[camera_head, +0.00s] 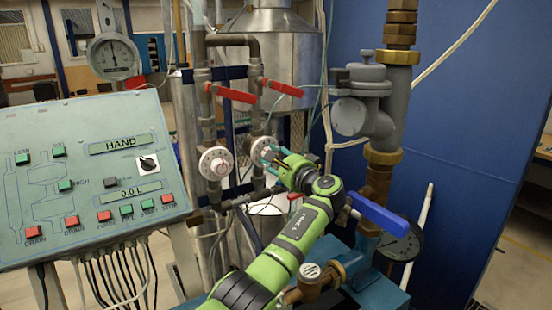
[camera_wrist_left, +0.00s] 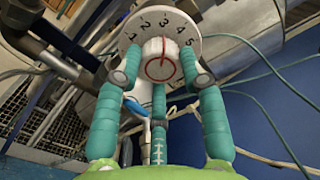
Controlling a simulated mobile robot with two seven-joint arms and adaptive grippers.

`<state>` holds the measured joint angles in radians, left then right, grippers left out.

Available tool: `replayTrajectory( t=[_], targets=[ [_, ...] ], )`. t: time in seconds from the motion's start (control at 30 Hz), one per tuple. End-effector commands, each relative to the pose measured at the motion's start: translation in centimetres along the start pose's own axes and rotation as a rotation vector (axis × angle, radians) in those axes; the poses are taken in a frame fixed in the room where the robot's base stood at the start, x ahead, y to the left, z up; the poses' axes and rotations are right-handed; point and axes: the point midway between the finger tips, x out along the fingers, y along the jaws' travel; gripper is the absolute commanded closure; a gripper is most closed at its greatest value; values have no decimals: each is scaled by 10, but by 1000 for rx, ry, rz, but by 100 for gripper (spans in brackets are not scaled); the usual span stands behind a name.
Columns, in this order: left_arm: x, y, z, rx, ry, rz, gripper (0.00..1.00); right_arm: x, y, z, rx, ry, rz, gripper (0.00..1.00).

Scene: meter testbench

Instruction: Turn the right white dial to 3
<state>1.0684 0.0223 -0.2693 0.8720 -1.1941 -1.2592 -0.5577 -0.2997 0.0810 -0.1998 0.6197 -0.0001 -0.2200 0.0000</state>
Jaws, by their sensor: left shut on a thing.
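The right white dial (camera_head: 263,147) is on the right vertical pipe, partly hidden behind my left gripper (camera_head: 274,158). In the left wrist view, the dial's numbered plate (camera_wrist_left: 208,22) shows 1 to 5 along its visible arc. The left white dial (camera_head: 215,163) is on the neighbouring pipe, untouched. My right gripper is not in view.
A control panel (camera_head: 75,190) with buttons stands at the left. Two red valve levers (camera_head: 235,94) sit above the dials. A grey meter body (camera_head: 365,100) and a blue lever (camera_head: 380,215) are at the right. Thin cables hang near the right dial.

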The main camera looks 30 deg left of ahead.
Motion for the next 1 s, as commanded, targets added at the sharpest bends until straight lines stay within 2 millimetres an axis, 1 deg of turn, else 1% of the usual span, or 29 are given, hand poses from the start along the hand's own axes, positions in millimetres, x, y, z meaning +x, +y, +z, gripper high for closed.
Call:
replayTrajectory(
  t=[0.03,0.2,0.23,0.27,0.3,0.6,0.7,0.77,0.87,1.0],
  targets=[
    [2,3,3,3,-12,6,92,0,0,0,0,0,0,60],
    [3,3,4,2,-12,6,92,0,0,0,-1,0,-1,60],
    [3,3,4,2,-12,6,52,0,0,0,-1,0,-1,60],
    [3,3,4,2,-12,5,40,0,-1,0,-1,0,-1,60],
    [3,2,3,2,-11,5,36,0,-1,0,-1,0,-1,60],
    [0,0,1,-1,-5,1,36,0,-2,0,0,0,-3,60],
    [-5,1,0,0,-2,0,36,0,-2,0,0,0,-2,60],
    [-12,0,0,-1,-1,0,36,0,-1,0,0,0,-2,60],
    [-28,1,1,-3,-1,1,36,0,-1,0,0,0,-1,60],
    [-60,1,1,-3,-1,2,36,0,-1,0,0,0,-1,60]
  ],
)
